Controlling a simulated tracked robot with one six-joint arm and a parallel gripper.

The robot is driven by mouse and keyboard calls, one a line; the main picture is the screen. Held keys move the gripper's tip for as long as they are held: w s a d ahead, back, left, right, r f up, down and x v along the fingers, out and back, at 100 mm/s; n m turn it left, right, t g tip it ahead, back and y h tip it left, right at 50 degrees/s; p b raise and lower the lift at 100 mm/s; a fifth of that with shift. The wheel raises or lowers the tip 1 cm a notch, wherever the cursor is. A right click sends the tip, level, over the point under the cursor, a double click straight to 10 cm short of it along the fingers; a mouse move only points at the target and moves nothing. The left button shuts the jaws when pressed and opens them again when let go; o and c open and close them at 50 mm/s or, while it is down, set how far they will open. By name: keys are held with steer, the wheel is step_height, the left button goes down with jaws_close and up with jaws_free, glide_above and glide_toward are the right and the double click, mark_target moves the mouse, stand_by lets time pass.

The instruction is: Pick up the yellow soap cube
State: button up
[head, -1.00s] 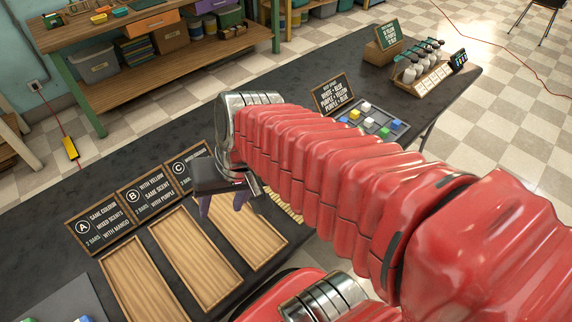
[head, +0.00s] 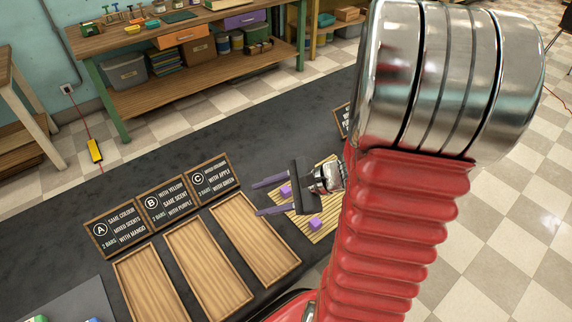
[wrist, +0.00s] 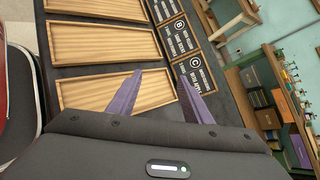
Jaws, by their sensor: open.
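No yellow soap cube is visible now; my red arm covers the part of the head view where the soap tray was. My gripper (head: 257,199) is open, with two purple fingers spread apart and nothing between them. It hovers near the slatted bamboo mat (head: 328,232), pointing left toward the C sign. In the wrist view the gripper's fingers (wrist: 160,70) reach over wooden tray C, and no soap shows. Two purple cubes show by the mat, one (head: 286,190) near the fingers and one (head: 314,224) below the gripper.
Wooden trays A (head: 150,289), B (head: 207,270) and C (head: 256,241) lie in a row before signs A (head: 116,231), B (head: 166,202) and C (head: 215,179). The dark table (head: 190,148) is clear behind the signs. A workbench (head: 190,36) stands beyond it.

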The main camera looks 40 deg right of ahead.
steer(key=s+d+f+m+t+h, duration=0.1)
steer(key=d+f+m+t+h, duration=0.1)
steer(key=d+m, duration=0.3)
steer(key=s+d+f+m+t+h, duration=0.1)
steer(key=s+d+f+m+h, duration=0.1)
steer(key=d+f+m, duration=0.3)
steer(key=s+d+f+m+t+h, duration=0.2)
steer(key=d+m, duration=0.3)
steer(key=d, duration=0.5)
steer(key=shift+d+f+t+h, duration=0.15)
steer(key=shift+d+f+h, duration=0.05)
steer(key=shift+f+h, duration=0.25)
steer(key=shift+d+f+t+h, duration=0.15)
steer(key=shift+f+h, duration=0.3)
steer(key=shift+w, duration=0.1)
steer(key=shift+x, duration=4.25)
steer(key=shift+a, duration=0.1)
steer(key=shift+x, duration=2.65)
steer(key=shift+a, duration=0.15)
steer(key=shift+c, duration=0.3)
